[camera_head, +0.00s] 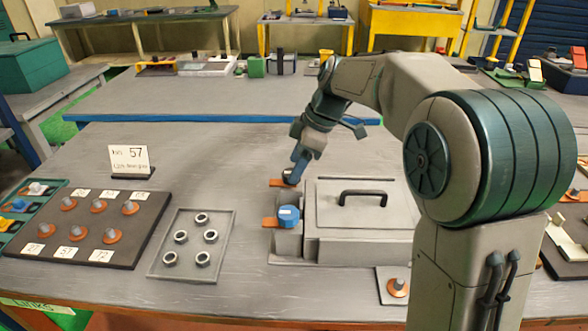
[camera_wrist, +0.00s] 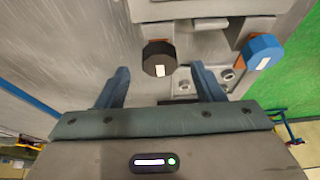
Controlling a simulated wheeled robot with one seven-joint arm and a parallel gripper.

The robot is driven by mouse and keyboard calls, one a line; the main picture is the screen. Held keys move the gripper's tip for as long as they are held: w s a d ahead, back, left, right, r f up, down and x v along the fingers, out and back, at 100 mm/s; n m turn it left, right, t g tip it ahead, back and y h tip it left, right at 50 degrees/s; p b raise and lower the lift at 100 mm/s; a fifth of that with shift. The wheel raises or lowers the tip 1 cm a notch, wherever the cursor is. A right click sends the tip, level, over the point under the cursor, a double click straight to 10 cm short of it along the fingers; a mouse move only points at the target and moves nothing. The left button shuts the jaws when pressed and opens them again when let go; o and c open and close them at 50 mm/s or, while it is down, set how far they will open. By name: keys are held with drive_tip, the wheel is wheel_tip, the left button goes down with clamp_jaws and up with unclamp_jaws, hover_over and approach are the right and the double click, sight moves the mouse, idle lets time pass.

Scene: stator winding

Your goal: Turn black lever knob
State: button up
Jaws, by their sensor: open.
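The black lever knob (camera_wrist: 158,55) has a white mark on its face and shows at the upper middle of the wrist view. In the head view it is a small dark patch (camera_head: 289,181) under my gripper (camera_head: 298,166), mostly hidden by the fingers. In the wrist view my gripper (camera_wrist: 160,70) is open, with one finger to each side of the knob. The fingertips reach about level with the knob's near edge, with a visible gap on both sides. I cannot tell how far above it they are.
A blue knob (camera_wrist: 264,48) stands beside the black one; it also shows in the head view (camera_head: 288,216). A grey box with a black handle (camera_head: 363,195) is right of both. A tray of nuts (camera_head: 165,247) and a dark board (camera_head: 88,228) lie left.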

drive_tip(key=shift+x, duration=1)
drive_tip(key=c, duration=1)
